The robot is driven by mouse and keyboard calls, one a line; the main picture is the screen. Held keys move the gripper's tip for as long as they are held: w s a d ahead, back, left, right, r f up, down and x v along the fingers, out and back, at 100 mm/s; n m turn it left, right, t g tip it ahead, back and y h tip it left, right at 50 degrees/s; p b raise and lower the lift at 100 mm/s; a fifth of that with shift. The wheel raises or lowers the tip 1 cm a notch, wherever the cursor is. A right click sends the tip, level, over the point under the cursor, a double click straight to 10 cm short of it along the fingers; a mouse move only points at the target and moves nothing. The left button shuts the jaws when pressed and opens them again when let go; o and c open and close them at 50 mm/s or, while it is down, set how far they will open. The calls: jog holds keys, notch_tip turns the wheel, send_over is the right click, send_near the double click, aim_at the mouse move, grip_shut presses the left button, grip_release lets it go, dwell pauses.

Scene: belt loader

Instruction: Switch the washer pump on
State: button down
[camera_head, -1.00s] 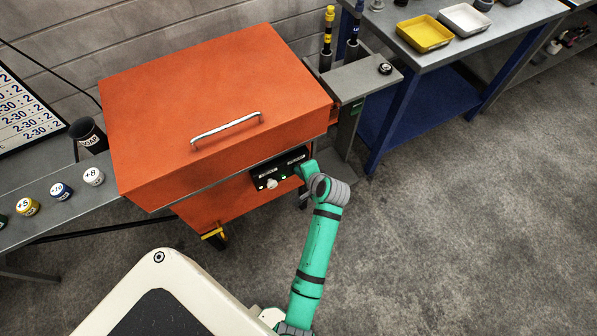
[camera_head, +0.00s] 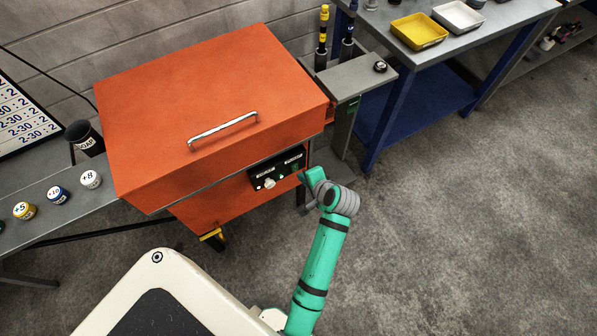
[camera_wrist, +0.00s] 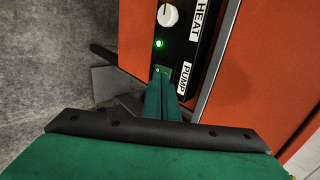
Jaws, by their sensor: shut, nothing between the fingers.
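The washer is an orange box (camera_head: 200,95) with a closed lid and a metal handle. Its black control panel (camera_head: 277,170) is on the front and has a white knob (camera_head: 269,183). In the wrist view the knob (camera_wrist: 167,15) is beside the HEAT label (camera_wrist: 201,18). A lit green lamp (camera_wrist: 158,44) is below it, then the PUMP label (camera_wrist: 185,78). A small green part (camera_wrist: 162,69), seemingly the pump switch, is partly hidden at my fingertips. My gripper (camera_wrist: 160,83) is shut and empty, close to it; I cannot tell whether they touch. My gripper (camera_head: 303,176) is at the panel's right end.
A grey shelf (camera_head: 352,78) juts from the washer's right side. A blue-legged bench (camera_head: 385,125) with yellow and white trays stands beyond it. A side table (camera_head: 40,190) with labelled jars and a black soap cup is at left. The floor at right is clear.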

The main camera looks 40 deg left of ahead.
jog(key=a+r+v, duration=0.1)
jog(key=v, duration=0.7)
jog(key=shift+w+r, duration=0.25)
jog(key=shift+r, duration=0.15)
jog(key=s+d+f+t+h, duration=0.2)
jog(key=s+d+f+t, duration=0.1)
jog(key=s+d, duration=0.3)
jog(key=s+d+f+t+h, duration=0.2)
jog(key=s+d+f+t, duration=0.2)
jog(key=d, duration=0.4)
jog(key=s+d+r+n+t+h, duration=0.2)
jog(key=s+d+r, duration=0.2)
jog(key=s+r, duration=0.3)
jog(key=s+d+r+n+t+h, duration=0.2)
jog(key=s+d+r, duration=0.2)
jog(key=s+r, duration=0.2)
jog(key=shift+s+d+r+n+t, duration=0.15)
jog(key=shift+s+r+n+t, duration=0.25)
jog(key=shift+s, duration=0.75)
